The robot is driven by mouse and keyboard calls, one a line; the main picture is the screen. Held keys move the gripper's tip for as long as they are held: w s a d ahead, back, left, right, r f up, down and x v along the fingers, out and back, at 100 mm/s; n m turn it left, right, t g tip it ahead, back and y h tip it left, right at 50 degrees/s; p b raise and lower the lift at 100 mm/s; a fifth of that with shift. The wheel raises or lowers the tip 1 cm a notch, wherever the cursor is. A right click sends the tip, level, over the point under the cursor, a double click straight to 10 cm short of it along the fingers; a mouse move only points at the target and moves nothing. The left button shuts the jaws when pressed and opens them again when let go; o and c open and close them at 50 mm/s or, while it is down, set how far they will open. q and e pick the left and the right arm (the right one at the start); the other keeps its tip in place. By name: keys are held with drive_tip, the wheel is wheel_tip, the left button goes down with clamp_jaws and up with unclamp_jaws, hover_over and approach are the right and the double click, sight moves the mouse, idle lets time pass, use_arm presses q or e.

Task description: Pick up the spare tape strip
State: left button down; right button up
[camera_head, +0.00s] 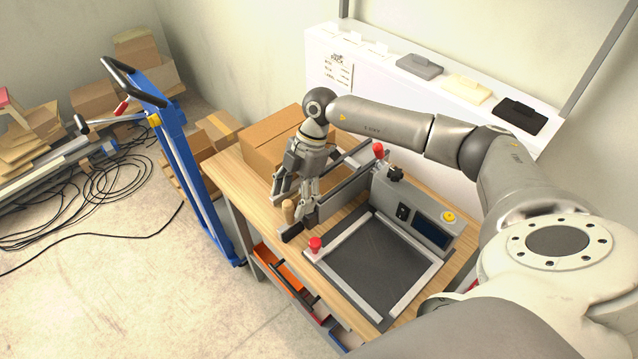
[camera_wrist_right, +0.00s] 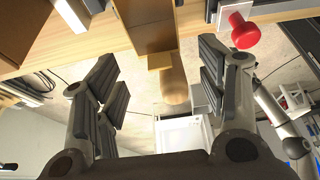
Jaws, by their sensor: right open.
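I cannot pick out the spare tape strip for certain in either view. My right gripper (camera_head: 292,197) points down over the left edge of the wooden workbench (camera_head: 232,172), beside the box former's grey rails. In the right wrist view the right gripper (camera_wrist_right: 163,90) is open, with nothing clamped between its fingers. A light wooden peg-like handle (camera_head: 288,212) stands close to the fingertips; it also shows between the fingers in the wrist view (camera_wrist_right: 173,86). A flat brown piece (camera_wrist_right: 148,24) lies beyond it; I cannot tell what it is. My left gripper is not in view.
A brown cardboard box (camera_head: 262,150) stands behind the gripper. The black-bedded former (camera_head: 372,262) has a red knob (camera_head: 315,244) and a control box (camera_head: 425,222). A blue trolley (camera_head: 180,150) stands left of the bench.

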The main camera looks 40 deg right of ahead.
drive_tip(key=shift+a+f, duration=0.15)
drive_tip(key=shift+f, duration=0.5)
drive_tip(key=c, duration=0.8)
